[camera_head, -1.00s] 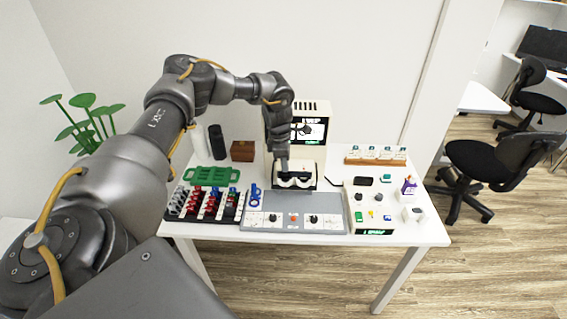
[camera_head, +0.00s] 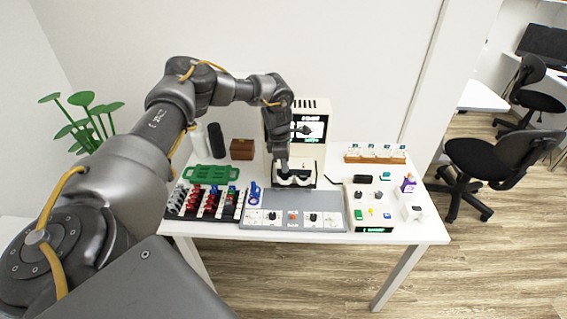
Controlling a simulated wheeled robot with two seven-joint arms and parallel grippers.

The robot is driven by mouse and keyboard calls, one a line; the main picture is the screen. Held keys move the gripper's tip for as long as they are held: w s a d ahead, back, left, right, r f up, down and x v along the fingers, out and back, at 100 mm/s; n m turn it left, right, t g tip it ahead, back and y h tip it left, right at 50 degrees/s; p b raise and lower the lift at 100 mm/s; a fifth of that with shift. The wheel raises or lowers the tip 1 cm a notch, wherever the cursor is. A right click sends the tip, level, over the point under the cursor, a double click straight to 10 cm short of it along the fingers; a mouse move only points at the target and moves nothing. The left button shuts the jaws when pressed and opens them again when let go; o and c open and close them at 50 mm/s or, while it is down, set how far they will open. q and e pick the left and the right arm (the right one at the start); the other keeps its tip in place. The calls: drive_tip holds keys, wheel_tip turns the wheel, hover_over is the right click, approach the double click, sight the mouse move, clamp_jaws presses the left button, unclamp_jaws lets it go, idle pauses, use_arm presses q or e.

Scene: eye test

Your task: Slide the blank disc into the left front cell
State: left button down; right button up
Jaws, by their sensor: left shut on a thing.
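My left gripper (camera_head: 284,172) points down at the front of a cream eye-test machine (camera_head: 311,105), just over a white part with dark round openings (camera_head: 296,179). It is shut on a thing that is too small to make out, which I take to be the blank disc. The fingers cover part of the white part, so the left front cell cannot be picked out clearly. I cannot tell whether the disc is touching a cell. My right gripper is not in view.
A grey panel (camera_head: 272,224) with knobs lies in front of the machine. A black rack (camera_head: 177,210) of red, blue and grey pieces and a green tray (camera_head: 199,175) are left. A white control box (camera_head: 371,226) and a wooden rack (camera_head: 375,159) are right.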

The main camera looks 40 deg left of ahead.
use_arm(q)
drive_tip(key=shift+f+b, duration=0.35)
drive_tip(key=shift+f, duration=0.65)
drive_tip(key=c, duration=1.5)
unclamp_jaws()
drive_tip(key=shift+r, duration=0.1)
drive_tip(key=r, duration=0.3)
drive_tip(key=r+b, duration=0.1)
drive_tip(key=r, duration=0.2)
drive_tip(key=a+r+b, duration=0.1)
drive_tip(key=r, duration=0.2)
drive_tip(key=shift+s+r, duration=0.15)
drive_tip(key=shift+s, duration=0.15)
drive_tip(key=shift+s+r+b, duration=0.1)
drive_tip(key=shift+r+b, duration=0.2)
drive_tip(key=shift+r, duration=0.35)
